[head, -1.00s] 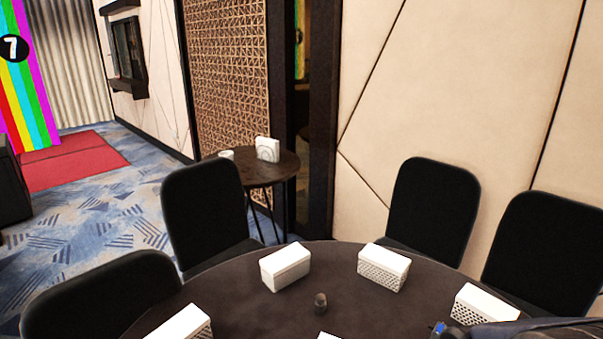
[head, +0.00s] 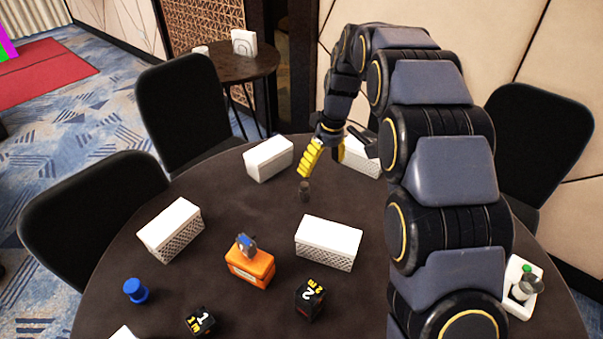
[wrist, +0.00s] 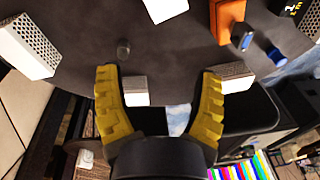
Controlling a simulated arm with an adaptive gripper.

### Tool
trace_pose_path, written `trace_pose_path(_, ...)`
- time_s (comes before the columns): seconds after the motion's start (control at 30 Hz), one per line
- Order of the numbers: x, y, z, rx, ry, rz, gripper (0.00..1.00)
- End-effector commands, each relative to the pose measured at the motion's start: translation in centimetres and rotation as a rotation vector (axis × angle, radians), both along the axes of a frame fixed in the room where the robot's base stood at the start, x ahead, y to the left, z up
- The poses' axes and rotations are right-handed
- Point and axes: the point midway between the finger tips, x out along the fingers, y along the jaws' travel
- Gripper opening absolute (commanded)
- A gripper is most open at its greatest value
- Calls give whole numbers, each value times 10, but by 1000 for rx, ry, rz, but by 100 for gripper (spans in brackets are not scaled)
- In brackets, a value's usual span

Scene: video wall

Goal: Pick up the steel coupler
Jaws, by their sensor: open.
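The steel coupler (head: 305,191) is a small dark grey cylinder standing on the dark round table (head: 215,205), between white boxes. In the wrist view the coupler (wrist: 123,49) shows beyond the fingers, nearer the left one. My gripper (head: 321,168) has yellow fingers and is open. It is close to the coupler in the head view, with one finger just above it in the picture. I cannot tell the exact height of the fingers above the table.
White boxes with perforated sides surround the coupler: one at left (head: 268,158), one nearer (head: 329,242), one partly behind my gripper (head: 362,156). An orange block (head: 250,267), a blue piece (head: 136,290) and black numbered cubes (head: 310,299) lie nearer. Black chairs (head: 190,105) ring the table.

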Motion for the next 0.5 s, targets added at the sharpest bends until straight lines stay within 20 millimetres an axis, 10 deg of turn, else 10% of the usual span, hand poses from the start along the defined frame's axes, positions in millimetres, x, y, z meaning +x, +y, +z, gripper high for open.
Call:
trace_pose_path(0.23, 82, 4, -74, 32, -85, 181, 67)
trace_pose_path(0.5, 127, 8, -139, 51, -164, 331, 67)
